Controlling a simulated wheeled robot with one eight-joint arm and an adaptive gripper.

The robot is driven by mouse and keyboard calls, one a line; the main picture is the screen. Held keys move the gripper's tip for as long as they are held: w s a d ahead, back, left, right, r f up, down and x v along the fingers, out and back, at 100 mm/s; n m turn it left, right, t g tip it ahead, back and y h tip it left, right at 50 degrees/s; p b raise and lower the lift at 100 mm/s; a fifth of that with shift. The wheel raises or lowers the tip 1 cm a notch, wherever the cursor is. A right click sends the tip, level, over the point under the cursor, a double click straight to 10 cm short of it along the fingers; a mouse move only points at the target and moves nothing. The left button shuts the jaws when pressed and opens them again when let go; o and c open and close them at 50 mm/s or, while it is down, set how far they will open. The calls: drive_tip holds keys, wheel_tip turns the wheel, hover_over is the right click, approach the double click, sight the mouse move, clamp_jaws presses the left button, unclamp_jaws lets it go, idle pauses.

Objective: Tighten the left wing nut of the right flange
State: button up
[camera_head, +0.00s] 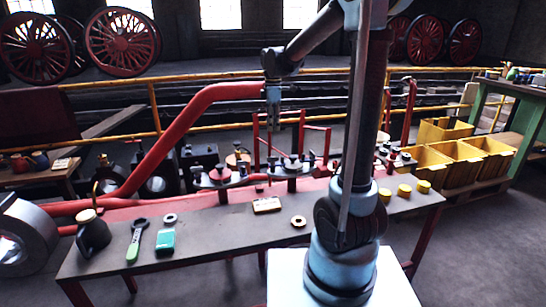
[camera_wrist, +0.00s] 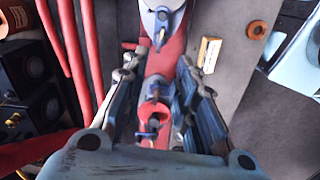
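Two flanges stand on the workbench: a left one with a red disc (camera_head: 220,174) and a right one (camera_head: 292,168) beside it. The wrist view is turned. The right flange, pale grey there (camera_wrist: 160,18), shows at the top edge with a dark wing nut (camera_wrist: 160,41) on its near side. The left flange's red disc (camera_wrist: 152,114) and another wing nut (camera_wrist: 156,91) lie between the fingers in the picture. My gripper (camera_head: 273,122) hangs above the bench near the right flange. In the wrist view its fingers (camera_wrist: 165,75) are apart with nothing held.
A green-handled tool (camera_head: 136,241), a teal box (camera_head: 165,240), a small tan box (camera_head: 267,204) and a ring (camera_head: 298,221) lie on the front of the bench (camera_head: 220,228). Red pipes (camera_head: 170,140) rise at the left. Yellow bins (camera_head: 447,167) stand at the right.

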sight(273, 160)
wheel_tip(273, 160, down, 14)
drive_tip(key=shift+f, duration=0.2)
idle(0.4)
clamp_jaws()
